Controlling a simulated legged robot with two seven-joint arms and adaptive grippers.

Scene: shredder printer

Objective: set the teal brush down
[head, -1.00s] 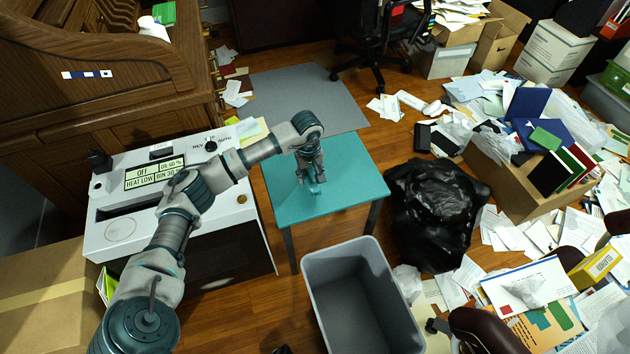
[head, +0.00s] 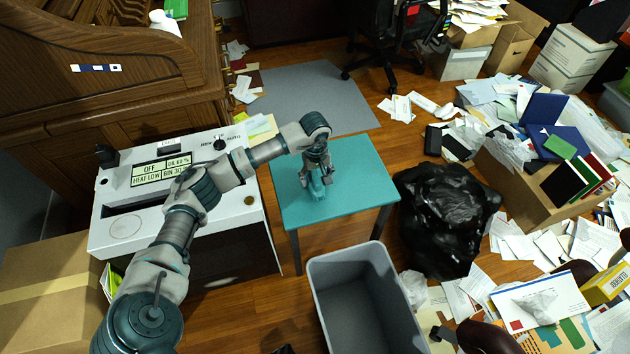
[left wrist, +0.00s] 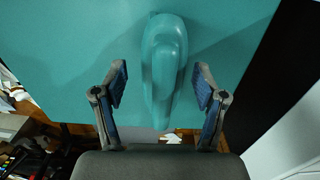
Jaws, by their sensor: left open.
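The teal brush (left wrist: 163,70) rests on the teal table (left wrist: 60,45) in the left wrist view, near the table's edge. In the head view the brush (head: 317,190) shows only as a small teal shape below the gripper, on the table (head: 355,195). My left gripper (left wrist: 160,88) is open, with one finger on each side of the brush and a gap to it on both sides. In the head view the left gripper (head: 316,178) points down over the table. My right gripper is not in view.
A white shredder (head: 125,225) with a label panel stands left of the table. A grey bin (head: 365,300) stands in front of it and a black bag (head: 445,220) to its right. Papers and boxes (head: 520,185) clutter the right side. The table's right part is clear.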

